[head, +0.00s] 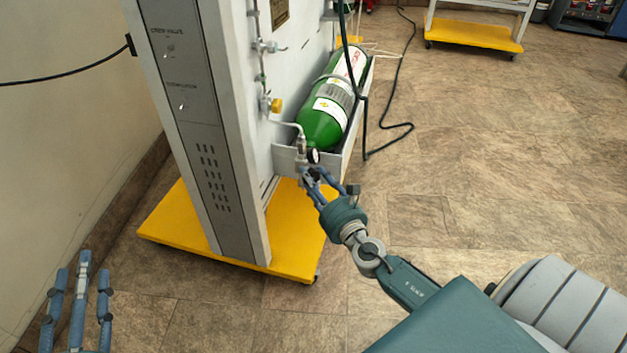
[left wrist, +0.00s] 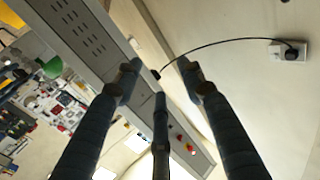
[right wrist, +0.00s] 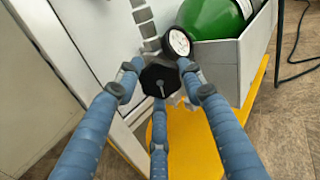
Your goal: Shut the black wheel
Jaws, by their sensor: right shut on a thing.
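The black wheel (right wrist: 160,82) is an octagonal knob on the valve fitting below the small round gauge (right wrist: 179,42). In the right wrist view the three blue fingers of my right gripper (right wrist: 161,92) are closed around its rim. In the head view my right gripper (head: 312,176) is at the fitting beside the green cylinder, and its fingers largely hide the wheel. My left gripper (head: 82,268) is at the lower left of the head view, fingers spread and empty, far from the wheel. It also shows open in the left wrist view (left wrist: 160,85).
The green cylinder (head: 322,122) lies in a grey tray (head: 355,128) on the trainer panel (head: 190,120), which stands on a yellow wheeled base (head: 172,232). A black hose (head: 388,142) lies on the floor to the right. Open tiled floor extends right.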

